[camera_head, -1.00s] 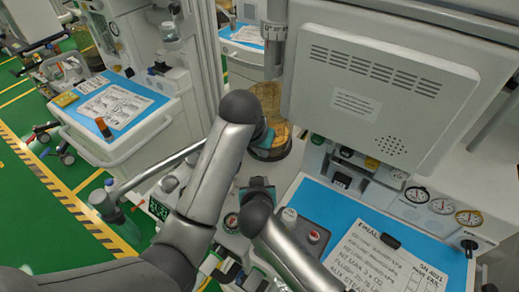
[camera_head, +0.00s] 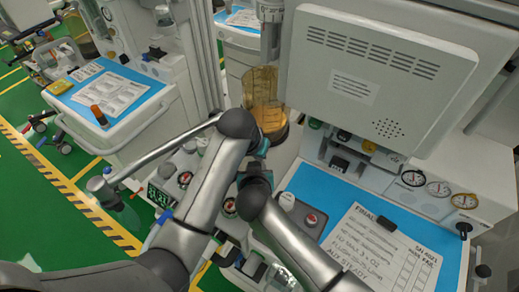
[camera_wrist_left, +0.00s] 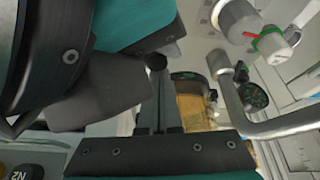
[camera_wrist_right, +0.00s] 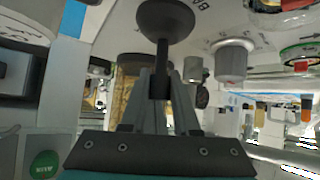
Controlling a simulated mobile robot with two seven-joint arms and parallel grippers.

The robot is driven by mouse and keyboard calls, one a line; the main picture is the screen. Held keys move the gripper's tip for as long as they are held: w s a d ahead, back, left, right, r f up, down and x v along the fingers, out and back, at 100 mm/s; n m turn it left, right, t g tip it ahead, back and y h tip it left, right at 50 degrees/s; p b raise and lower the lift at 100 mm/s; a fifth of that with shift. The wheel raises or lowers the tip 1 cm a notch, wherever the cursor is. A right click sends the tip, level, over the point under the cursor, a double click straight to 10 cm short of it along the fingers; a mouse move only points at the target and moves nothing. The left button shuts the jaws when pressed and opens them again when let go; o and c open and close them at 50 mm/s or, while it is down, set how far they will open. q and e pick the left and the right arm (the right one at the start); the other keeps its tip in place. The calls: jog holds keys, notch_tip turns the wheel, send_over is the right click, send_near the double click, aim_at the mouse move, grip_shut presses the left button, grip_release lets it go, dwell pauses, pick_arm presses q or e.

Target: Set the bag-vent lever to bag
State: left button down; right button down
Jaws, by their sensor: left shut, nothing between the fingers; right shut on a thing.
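The bag-vent lever (camera_wrist_right: 165,20) shows in the right wrist view as a dark round knob on a short stem. Letters beginning "BA" stand beside it. My right gripper (camera_wrist_right: 160,95) is shut on the stem below the knob. In the head view my right gripper (camera_head: 255,178) is at the machine's front, left of the blue worktop, and the lever is hidden there. My left gripper (camera_head: 262,147) is just above it, by the bellows base; its fingers (camera_wrist_left: 158,80) are shut and empty. Which setting the lever points to cannot be told.
An amber bellows cylinder (camera_head: 262,95) stands behind my grippers. A grey monitor (camera_head: 385,70) overhangs the blue worktop (camera_head: 315,185), where a checklist (camera_head: 375,250) lies. Knobs and gauges crowd the panel. Another cart (camera_head: 105,100) stands at left, with green floor beyond.

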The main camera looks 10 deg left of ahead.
pick_arm(q)
jog(key=shift+s, duration=0.1)
pick_arm(e)
jog(key=shift+s+f, duration=0.1)
jog(key=shift+f, duration=0.05)
pick_arm(q)
jog(key=shift+s+a+f, duration=0.15)
jog(key=shift+s+f, duration=0.1)
jog(key=shift+s, duration=0.55)
pick_arm(e)
jog(key=shift+d, duration=0.15)
jog(key=c, duration=0.9)
grip_release()
jog(key=shift+o, duration=1.2)
jog(key=shift+w, duration=0.2)
jog(key=shift+r, duration=0.25)
